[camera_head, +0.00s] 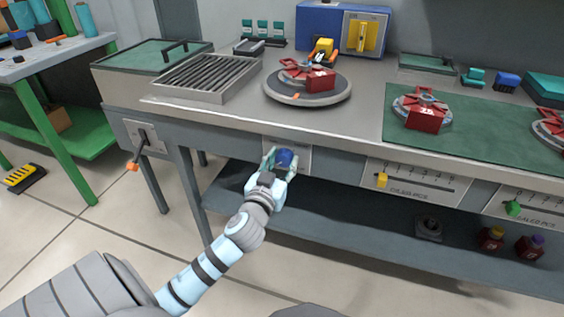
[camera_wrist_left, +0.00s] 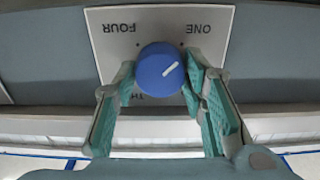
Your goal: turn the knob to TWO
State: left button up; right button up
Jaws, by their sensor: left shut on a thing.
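The blue round knob (camera_head: 285,158) sits on a pale label plate (camera_head: 304,158) on the bench's front face. My left gripper (camera_head: 279,160) is shut around the knob, one finger on each side. In the left wrist view the knob (camera_wrist_left: 158,72) has a white pointer line aimed up and right, toward ONE. The plate (camera_wrist_left: 115,45) appears upside down there, with ONE at upper right and FOUR at upper left. A partly covered word beginning TH is at lower left. The lower right of the plate is hidden by a gripper finger (camera_wrist_left: 193,80). My right gripper is not in view.
A round turntable (camera_head: 300,98) with a red part stands on the bench above the knob. A slotted rack (camera_head: 205,78) is to its left. Two slider scales are right of the knob, with a yellow slider (camera_head: 382,180) and a green slider (camera_head: 513,208). An orange-tipped lever (camera_head: 134,163) is at left.

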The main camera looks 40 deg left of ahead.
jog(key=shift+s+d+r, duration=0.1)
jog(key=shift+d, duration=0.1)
